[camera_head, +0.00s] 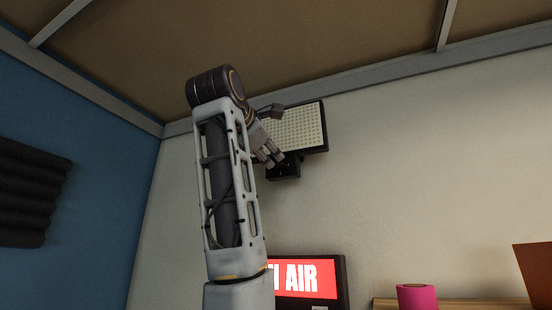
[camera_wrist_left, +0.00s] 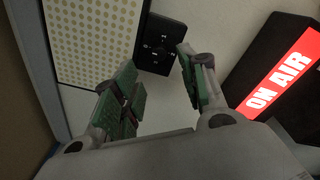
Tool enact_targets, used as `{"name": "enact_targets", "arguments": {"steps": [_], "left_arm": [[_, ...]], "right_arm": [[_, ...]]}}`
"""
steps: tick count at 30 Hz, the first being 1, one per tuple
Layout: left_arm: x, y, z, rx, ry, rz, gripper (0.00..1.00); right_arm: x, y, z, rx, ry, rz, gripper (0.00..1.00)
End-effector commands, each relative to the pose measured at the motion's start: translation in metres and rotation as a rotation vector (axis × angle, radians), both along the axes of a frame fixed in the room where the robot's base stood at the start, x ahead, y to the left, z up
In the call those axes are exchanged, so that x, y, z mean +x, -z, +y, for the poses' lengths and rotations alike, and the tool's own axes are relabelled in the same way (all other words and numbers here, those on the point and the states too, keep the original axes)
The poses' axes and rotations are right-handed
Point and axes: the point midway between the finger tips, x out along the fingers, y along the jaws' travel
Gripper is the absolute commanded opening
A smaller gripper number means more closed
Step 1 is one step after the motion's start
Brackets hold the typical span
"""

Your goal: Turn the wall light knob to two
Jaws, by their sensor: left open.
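The wall light is a panel with a dotted, pale face (camera_head: 300,128) and a dark frame, high on the cream wall. A black control box (camera_head: 288,170) sits just below it. In the left wrist view the same box (camera_wrist_left: 155,50) shows small pale marks on a dark face; a knob is too dark to make out clearly. My left gripper (camera_head: 273,160) is raised in front of the box. In the left wrist view its green-padded fingers (camera_wrist_left: 160,82) are apart with nothing between them. The box lies beyond the fingertips, apparently without contact. My right gripper is in neither view.
A lit red ON AIR sign (camera_head: 310,278) hangs on the wall lower down, partly behind my left arm. A pink roll (camera_head: 417,296) stands on a wooden shelf (camera_head: 470,304) at lower right. Dark foam (camera_head: 32,195) is on the blue left wall. The wall right of the light is clear.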

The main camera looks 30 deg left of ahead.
Motion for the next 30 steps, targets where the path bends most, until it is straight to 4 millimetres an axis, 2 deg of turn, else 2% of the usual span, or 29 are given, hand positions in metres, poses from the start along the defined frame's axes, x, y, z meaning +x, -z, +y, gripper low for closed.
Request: {"name": "enact_targets", "arguments": {"steps": [9, 15, 21, 30], "left_arm": [[0.042, -0.002, 0.006, 0.001, -0.001, 0.002, 0.42], [0.063, -0.002, 0.009, 0.0, 0.0, 0.0, 0.42], [0.073, -0.001, 0.01, -0.001, -0.001, -0.001, 0.42], [0.075, 0.0, 0.01, 0.0, -0.001, -0.001, 0.42]], "right_arm": [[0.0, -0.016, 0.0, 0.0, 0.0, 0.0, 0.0], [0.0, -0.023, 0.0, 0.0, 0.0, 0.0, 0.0], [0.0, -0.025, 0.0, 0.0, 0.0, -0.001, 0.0], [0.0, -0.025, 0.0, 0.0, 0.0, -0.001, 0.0]]}}
